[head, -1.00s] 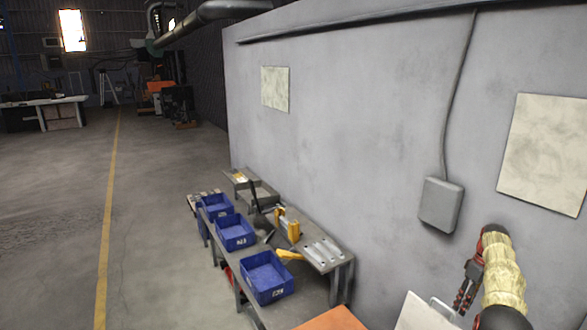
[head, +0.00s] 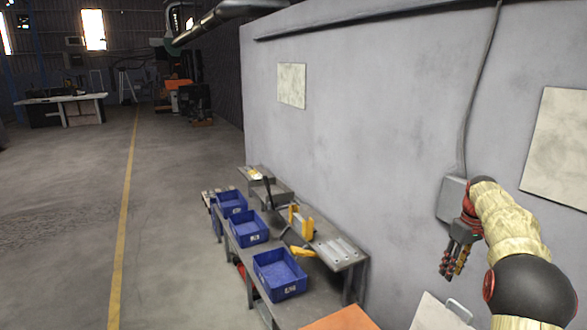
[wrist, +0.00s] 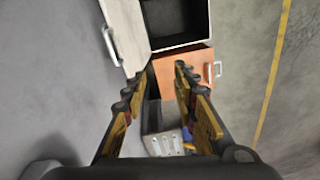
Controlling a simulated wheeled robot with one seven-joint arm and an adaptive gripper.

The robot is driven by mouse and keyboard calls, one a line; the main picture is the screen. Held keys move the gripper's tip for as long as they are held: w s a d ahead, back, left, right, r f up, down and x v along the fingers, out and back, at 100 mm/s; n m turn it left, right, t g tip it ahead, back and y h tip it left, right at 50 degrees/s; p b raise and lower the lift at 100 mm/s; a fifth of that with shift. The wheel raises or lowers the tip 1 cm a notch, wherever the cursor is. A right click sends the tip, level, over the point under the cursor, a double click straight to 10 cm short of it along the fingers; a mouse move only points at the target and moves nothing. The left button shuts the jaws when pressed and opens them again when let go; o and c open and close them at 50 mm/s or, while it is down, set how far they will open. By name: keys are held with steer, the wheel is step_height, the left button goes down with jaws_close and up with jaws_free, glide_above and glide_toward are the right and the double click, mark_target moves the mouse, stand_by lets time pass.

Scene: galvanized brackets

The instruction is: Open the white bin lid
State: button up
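The white lid (head: 428,313) with its metal handle (head: 460,309) shows at the bottom edge of the head view, partly cut off. In the wrist view the white lid (wrist: 128,28) stands left of an open bin with a dark interior (wrist: 172,18), so the lid appears swung open toward the wall side. Its handle (wrist: 109,45) is on the lid's left. My gripper (head: 452,264) is above the lid in the head view, apart from it. In the wrist view my gripper (wrist: 160,72) has its fingers spread, with nothing between them.
An orange lid (wrist: 178,72) with a handle (wrist: 217,70) lies beside the open bin. A workbench (head: 335,255) with blue bins (head: 279,285) stands along the grey wall (head: 350,130). A wall box (head: 451,199) is partly behind my arm. The floor at left is clear.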

steer(key=s+a+r+m+t+b, duration=0.1)
steer(key=s+a+r, duration=0.2)
steer(key=s+a, duration=0.35)
steer(key=s+a+r+t+h+b, duration=0.1)
steer(key=s+a+r, duration=0.35)
steer(key=a, duration=0.35)
steer(key=s+a+r+m+t+b, duration=0.1)
steer(key=s+a+r, duration=0.2)
steer(key=s+a, duration=0.4)
steer(key=s+a+f+b, duration=0.1)
steer(key=s+a+f, duration=0.2)
steer(key=s, duration=0.4)
steer(key=s+a+f+t+b, duration=0.1)
steer(key=s+a+f, duration=0.3)
steer(key=s, duration=0.3)
steer(key=s+a+f+m+t+b, duration=0.1)
steer(key=s+a+f, duration=0.3)
steer(key=s, duration=0.3)
steer(key=shift+s+a, duration=0.3)
steer(key=shift+a, duration=0.15)
